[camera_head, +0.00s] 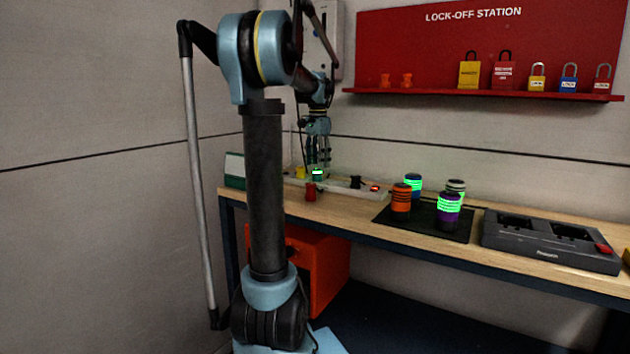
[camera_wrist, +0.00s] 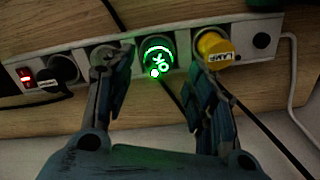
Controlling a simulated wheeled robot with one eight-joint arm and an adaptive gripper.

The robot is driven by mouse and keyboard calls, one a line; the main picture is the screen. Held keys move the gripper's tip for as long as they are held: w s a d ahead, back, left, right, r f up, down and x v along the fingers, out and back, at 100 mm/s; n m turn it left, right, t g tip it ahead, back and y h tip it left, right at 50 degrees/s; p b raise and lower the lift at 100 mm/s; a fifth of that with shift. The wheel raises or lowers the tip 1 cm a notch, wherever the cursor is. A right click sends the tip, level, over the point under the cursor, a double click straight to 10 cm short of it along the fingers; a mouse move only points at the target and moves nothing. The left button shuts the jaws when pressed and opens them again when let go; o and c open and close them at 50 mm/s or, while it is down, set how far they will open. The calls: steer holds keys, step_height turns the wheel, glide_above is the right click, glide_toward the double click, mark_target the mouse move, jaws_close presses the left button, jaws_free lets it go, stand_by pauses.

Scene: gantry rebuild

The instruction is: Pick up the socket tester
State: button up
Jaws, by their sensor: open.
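The socket tester (camera_wrist: 157,55) is a round dark piece with a green glowing face reading "OK". It sits in the white power strip (camera_wrist: 271,26); in the head view the tester shows as a small green glow (camera_head: 318,173) on the bench. My gripper (camera_wrist: 157,72) is open, one finger on each side of the tester in the wrist view. I cannot tell whether either finger touches it. In the head view my gripper (camera_head: 318,158) points down just above the tester, behind my own arm.
A yellow "LAMP" plug (camera_wrist: 213,46) stands close right of the tester, near the right finger. A black plug (camera_wrist: 61,69) and red switch (camera_wrist: 25,76) are to the left. Dark cables cross the bench. Several banded cylinders stand on a black mat (camera_head: 384,216) to the right.

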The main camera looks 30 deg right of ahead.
mark_target(317, 171)
steer(key=shift+s+a+f, duration=0.1)
steer(key=shift+f, duration=1.05)
steer(key=shift+s+a+f, duration=0.1)
steer(key=shift+f, duration=1.05)
jaws_close()
steer(key=shift+r, duration=0.1)
